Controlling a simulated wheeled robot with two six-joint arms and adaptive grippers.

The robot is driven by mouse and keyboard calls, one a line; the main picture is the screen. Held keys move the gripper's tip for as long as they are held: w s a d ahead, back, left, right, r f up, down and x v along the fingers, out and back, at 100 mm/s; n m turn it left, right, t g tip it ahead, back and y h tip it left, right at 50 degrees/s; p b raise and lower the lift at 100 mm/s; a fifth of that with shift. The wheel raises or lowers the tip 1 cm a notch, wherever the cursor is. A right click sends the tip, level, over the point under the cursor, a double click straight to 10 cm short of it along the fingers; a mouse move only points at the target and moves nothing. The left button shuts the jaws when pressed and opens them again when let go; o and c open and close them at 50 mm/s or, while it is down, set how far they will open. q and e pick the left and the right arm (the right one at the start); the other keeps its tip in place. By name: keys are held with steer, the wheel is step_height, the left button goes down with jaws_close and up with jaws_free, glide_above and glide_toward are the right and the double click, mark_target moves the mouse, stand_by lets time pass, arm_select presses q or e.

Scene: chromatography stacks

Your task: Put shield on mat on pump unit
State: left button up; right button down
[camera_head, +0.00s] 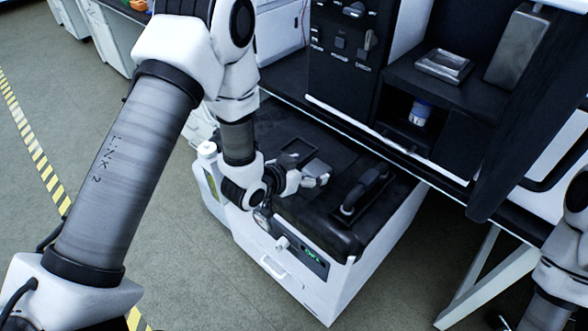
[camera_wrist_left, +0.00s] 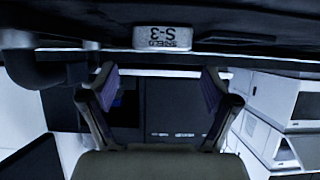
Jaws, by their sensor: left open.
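The pump unit (camera_head: 335,279) is a white box with a black top, below the bench. A grey block, seemingly the shield (camera_head: 316,168), lies on its top; in the left wrist view the shield (camera_wrist_left: 162,38) shows an upside-down "SHIELD S-3" label. My left gripper (camera_head: 318,181) is low over the pump unit, close beside the grey block. In the wrist view its fingers (camera_wrist_left: 160,82) are apart with nothing between them, and the shield is beyond the tips. A dark square outline (camera_head: 297,153) beside the block may be the mat; I cannot tell. My right gripper is out of view.
A black handle (camera_head: 365,190) rises from the pump unit's top. The bench edge (camera_head: 370,137) overhangs behind it. Shelves above hold a metal tray (camera_head: 445,65) and a blue-and-white jar (camera_head: 420,113). A white bottle (camera_head: 208,165) stands at the unit's left. The floor at left is clear.

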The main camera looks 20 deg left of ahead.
arm_select(q)
steer(key=v, duration=0.7)
steer(key=shift+s+a+r, duration=0.15)
steer(key=shift+s+r, duration=0.1)
steer(key=shift+r, duration=0.05)
steer(key=s+a+f+n+g+y, duration=0.2)
steer(key=s+f+g, duration=0.3)
steer(key=s+f, duration=0.6)
steer(key=s+a+f+n+g+y, duration=0.1)
steer(key=s+f+n+g+y, duration=0.1)
steer(key=s+f+g, duration=0.4)
steer(key=s+f, duration=0.5)
steer(key=s, duration=0.3)
steer(key=shift+s+a+f+g, duration=0.15)
steer(key=shift+a+f+g, duration=0.15)
steer(key=shift+a+f, duration=0.1)
step_height(320, 180, up, 8)
steer(key=p, duration=0.8)
